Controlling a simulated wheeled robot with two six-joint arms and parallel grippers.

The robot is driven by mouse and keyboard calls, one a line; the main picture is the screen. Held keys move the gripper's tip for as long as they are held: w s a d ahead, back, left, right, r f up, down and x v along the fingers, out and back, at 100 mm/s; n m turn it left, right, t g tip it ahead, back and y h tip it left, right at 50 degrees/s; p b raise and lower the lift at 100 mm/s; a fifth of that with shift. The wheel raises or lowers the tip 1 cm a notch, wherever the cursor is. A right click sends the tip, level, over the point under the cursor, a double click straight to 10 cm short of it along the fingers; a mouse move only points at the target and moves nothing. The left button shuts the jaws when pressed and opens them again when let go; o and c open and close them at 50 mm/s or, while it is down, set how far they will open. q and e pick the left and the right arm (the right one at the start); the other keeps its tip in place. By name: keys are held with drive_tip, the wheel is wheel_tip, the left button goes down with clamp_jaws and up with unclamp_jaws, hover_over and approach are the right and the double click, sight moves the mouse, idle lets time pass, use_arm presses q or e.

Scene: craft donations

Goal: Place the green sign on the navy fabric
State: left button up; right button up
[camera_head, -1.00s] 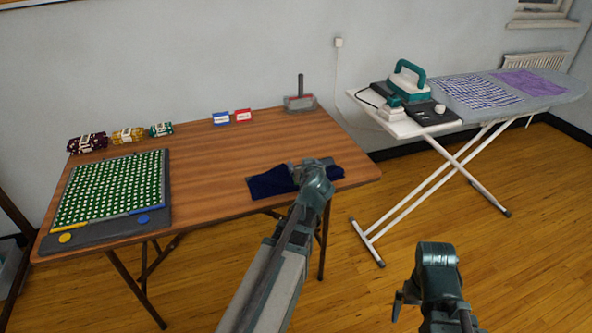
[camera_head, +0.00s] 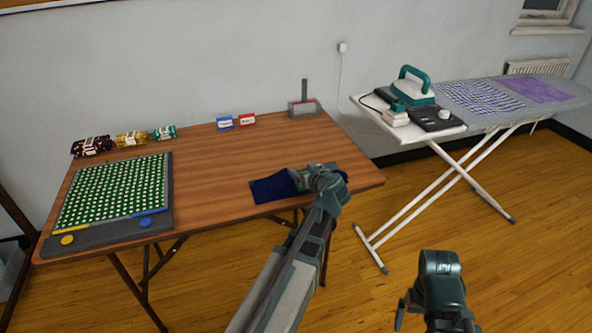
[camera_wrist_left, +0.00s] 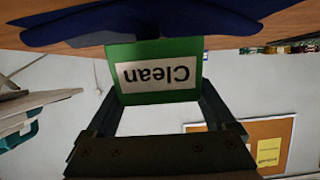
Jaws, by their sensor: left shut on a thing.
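The navy fabric (camera_head: 272,188) lies folded near the front right edge of the wooden table, partly covered by my left gripper (camera_head: 303,182). In the left wrist view, the left gripper (camera_wrist_left: 158,95) is shut on the green sign (camera_wrist_left: 198,72), which has a white "Clean" label and appears upside down. The sign's edge is at the navy fabric (camera_wrist_left: 230,27); I cannot tell whether they touch. In the head view the sign is mostly hidden by the gripper. My right gripper (camera_head: 402,312) hangs low at the lower right, away from the table; its jaws are unclear.
On the table (camera_head: 215,180) are a green dotted mat (camera_head: 112,190), several fabric rolls (camera_head: 131,138), a blue sign (camera_head: 225,122), a red sign (camera_head: 247,119) and a grey dustpan-like tool (camera_head: 303,107). An ironing board (camera_head: 470,115) with an iron stands right. The table's middle is clear.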

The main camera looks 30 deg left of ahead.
use_arm(q)
drive_tip(key=w+a, duration=0.1)
drive_tip(key=a, duration=0.1)
drive_tip(key=w+a, duration=0.1)
drive_tip(key=w, duration=0.1)
drive_tip(key=w+a, duration=0.1)
drive_tip(key=a, duration=0.1)
drive_tip(key=shift+w+a+f, duration=0.15)
drive_tip(key=shift+a+f, duration=0.15)
drive_tip(key=shift+f, duration=0.05)
drive_tip(key=shift+f+b, duration=1.7)
drive_tip(key=shift+b, duration=0.25)
drive_tip(key=shift+f, duration=0.15)
drive_tip(key=shift+f+b, duration=0.1)
drive_tip(key=shift+b, duration=0.2)
drive_tip(key=shift+f, duration=0.15)
drive_tip(key=c, duration=0.3)
drive_tip(key=shift+f, duration=0.1)
drive_tip(key=o, duration=1.2)
drive_tip(key=shift+b, duration=0.3)
drive_tip(key=shift+o, duration=0.6)
drive_tip(key=shift+f, duration=0.15)
